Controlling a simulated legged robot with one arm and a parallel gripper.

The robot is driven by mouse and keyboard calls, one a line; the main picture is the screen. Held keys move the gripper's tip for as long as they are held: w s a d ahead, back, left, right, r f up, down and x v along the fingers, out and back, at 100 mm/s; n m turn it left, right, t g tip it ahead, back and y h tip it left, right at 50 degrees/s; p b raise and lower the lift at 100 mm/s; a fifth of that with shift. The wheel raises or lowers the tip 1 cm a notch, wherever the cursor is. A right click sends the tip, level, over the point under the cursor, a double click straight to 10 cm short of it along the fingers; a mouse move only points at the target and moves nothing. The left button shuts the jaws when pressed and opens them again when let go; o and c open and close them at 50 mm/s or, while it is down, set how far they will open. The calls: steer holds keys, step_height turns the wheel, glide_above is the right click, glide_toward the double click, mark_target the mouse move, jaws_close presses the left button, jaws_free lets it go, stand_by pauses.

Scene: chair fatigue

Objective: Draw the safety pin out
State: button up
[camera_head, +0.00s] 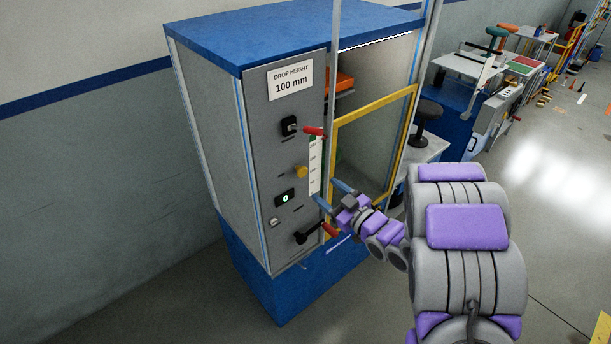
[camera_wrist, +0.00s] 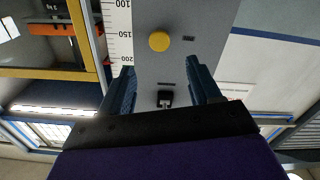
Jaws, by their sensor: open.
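A round yellow knob (camera_head: 300,171) sticks out of the grey front panel (camera_head: 262,138) of a tall test cabinet. It looks like the head of the safety pin, but no label on it is readable. In the wrist view the yellow knob (camera_wrist: 159,41) shows face-on, just beyond and between the fingertips. My gripper (camera_head: 328,191) is at the panel's right edge, a little below and right of the knob. In the wrist view my gripper (camera_wrist: 161,65) has its two blue fingers spread wide with nothing between them. The fingers are apart from the knob.
A yellow-framed door (camera_head: 372,105) stands right of the panel. A white scale (camera_wrist: 118,30) runs beside the knob.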

mark_target(304, 172)
steer(key=b+x, duration=0.1)
steer(key=x, duration=0.9)
steer(key=shift+c, duration=0.3)
jaws_close()
